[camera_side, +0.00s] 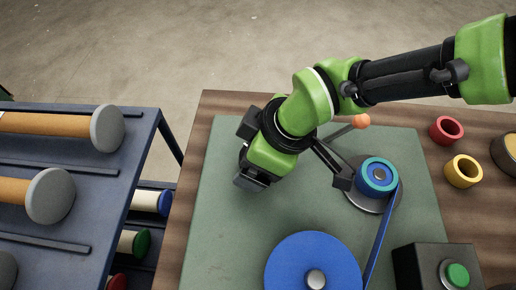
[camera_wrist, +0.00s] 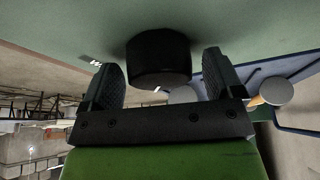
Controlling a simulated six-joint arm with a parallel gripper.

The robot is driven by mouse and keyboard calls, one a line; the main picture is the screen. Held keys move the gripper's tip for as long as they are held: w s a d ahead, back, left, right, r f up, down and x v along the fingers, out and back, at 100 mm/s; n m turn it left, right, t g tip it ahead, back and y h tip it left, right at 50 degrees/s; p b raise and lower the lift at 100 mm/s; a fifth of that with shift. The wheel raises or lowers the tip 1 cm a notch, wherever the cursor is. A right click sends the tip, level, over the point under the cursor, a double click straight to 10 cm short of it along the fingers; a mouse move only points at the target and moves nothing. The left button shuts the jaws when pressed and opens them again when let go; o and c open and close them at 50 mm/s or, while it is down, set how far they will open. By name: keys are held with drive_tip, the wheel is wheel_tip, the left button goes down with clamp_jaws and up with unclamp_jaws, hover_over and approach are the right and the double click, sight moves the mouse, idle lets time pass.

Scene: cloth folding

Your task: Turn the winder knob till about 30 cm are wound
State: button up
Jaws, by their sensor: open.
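The winder's small spool (camera_side: 377,175) has blue tape wound on it and stands on a grey round base. A blue tape strip (camera_side: 381,232) runs from it to the large blue reel (camera_side: 300,258). A thin rod with an orange ball (camera_side: 362,121) sticks out from behind my gripper. My gripper (camera_side: 252,158) is low over the mat, left of the small spool. In the wrist view my gripper (camera_wrist: 163,72) is open, with one finger on each side of a black round block (camera_wrist: 158,58). I cannot tell whether this is the knob or whether the fingers touch it. In the side view my gripper hides that block.
A green mat (camera_side: 215,225) lies on the wooden table. A box with a green button (camera_side: 458,274) stands at front right. Red (camera_side: 446,130) and yellow (camera_side: 463,171) rings lie at right. A rack of rolls (camera_side: 85,135) stands at left. The mat's left part is clear.

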drive_tip(key=c, duration=0.9)
drive_tip(key=shift+m+t+h, duration=0.3)
drive_tip(key=shift+m+t, duration=0.6)
drive_tip(key=shift+m, duration=1.4)
drive_tip(key=o, duration=0.9)
drive_tip(key=shift+r, duration=0.1)
drive_tip(key=v, duration=0.9)
drive_tip(key=shift+r, duration=0.35)
drive_tip(key=shift+s+d, duration=0.1)
